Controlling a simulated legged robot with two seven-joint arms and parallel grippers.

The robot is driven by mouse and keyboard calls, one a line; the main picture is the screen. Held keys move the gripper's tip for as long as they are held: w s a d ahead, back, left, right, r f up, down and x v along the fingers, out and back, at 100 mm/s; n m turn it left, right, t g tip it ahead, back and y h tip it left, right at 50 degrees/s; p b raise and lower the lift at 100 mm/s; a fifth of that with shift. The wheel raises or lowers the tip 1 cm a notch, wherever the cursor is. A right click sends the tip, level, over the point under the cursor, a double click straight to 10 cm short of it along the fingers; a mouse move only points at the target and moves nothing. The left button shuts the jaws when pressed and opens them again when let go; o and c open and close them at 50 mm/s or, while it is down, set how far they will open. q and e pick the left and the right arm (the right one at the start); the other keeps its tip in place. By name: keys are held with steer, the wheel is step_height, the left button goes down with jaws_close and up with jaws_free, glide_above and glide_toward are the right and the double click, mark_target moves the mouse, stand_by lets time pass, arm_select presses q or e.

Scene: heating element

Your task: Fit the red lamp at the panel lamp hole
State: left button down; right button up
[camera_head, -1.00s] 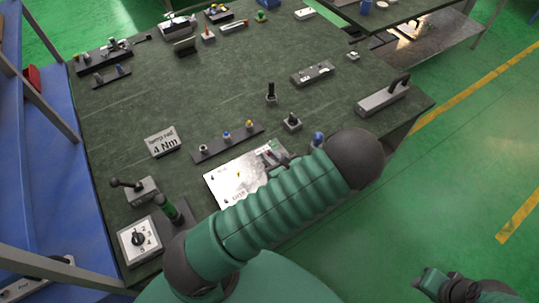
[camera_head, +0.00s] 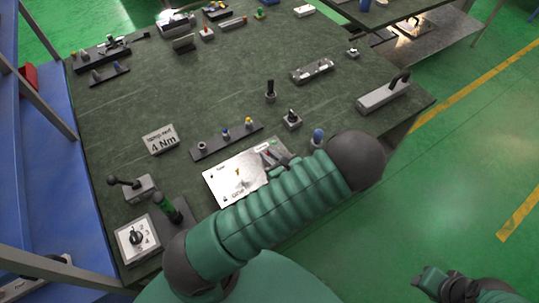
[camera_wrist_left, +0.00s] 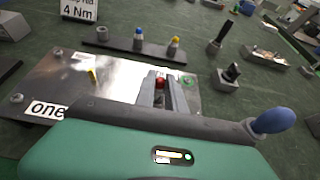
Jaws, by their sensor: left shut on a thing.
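The silver panel (camera_head: 217,184) lies on the dark table, partly covered by my left arm in the head view. It also shows in the left wrist view (camera_wrist_left: 55,73), with a small yellow piece standing on it. My left gripper (camera_head: 270,156) is over the panel's right part. In the left wrist view, its fingers (camera_wrist_left: 161,92) are shut on the red lamp (camera_wrist_left: 160,82), whose rounded red top shows between them. The lamp's lower end and the lamp hole are hidden, so I cannot tell whether they meet. My right gripper (camera_head: 430,279) is low at the right, away from the table; its jaws are unclear.
A blue-knobbed piece (camera_head: 318,136) stands right of the gripper. A "4 Nm" sign (camera_head: 161,140) and a lever box (camera_head: 140,188) are at the left.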

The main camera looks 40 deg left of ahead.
arm_select(q)
steer(key=shift+f+b, duration=0.65)
steer(key=shift+f, duration=0.25)
steer(key=c, duration=1.3)
jaws_free()
